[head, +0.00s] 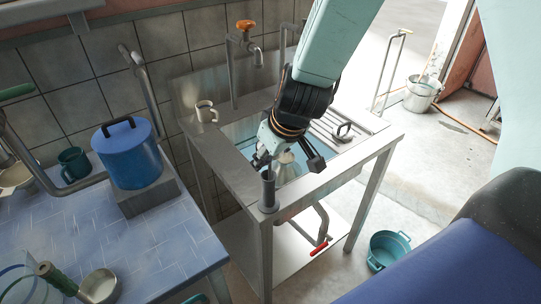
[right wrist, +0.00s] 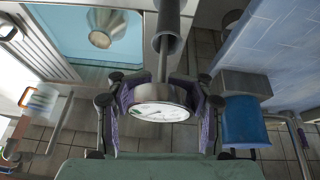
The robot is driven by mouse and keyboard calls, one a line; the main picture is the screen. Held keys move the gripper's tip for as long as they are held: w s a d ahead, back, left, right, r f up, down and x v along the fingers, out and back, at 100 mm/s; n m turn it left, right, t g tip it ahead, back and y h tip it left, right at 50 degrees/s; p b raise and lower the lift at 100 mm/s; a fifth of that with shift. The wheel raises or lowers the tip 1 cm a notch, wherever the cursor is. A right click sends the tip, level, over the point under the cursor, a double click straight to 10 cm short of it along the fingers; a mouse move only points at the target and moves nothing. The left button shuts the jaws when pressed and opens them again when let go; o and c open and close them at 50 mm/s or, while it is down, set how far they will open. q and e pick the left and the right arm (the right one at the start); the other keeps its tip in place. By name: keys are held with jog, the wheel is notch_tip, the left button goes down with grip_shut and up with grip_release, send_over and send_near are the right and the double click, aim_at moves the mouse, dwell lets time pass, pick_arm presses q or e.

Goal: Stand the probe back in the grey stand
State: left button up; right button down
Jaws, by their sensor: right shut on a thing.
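The probe has a round white dial (right wrist: 158,110) and a thin metal stem. My right gripper (right wrist: 160,100) is shut on the dial housing, with a finger on each side. The grey stand (head: 268,192) is an upright tube at the near left corner of the sink unit. In the right wrist view the stem runs to the mouth of the stand (right wrist: 168,28); I cannot tell how far it is inside. In the head view my right gripper (head: 287,157) is just above and beside the stand and hides most of the probe. My left gripper is not in view.
A mug (head: 206,112) stands on the sink's back left. Left is a blue tiled table (head: 90,225) with a lidded blue pot (head: 128,155) and a ladle (head: 98,286). A teal tub (head: 388,250) is on the floor.

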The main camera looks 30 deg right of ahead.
jog(key=shift+f+b, duration=1.2)
jog(key=shift+f, duration=0.1)
jog(key=shift+c, duration=2.2)
grip_release()
jog(key=shift+r, duration=0.1)
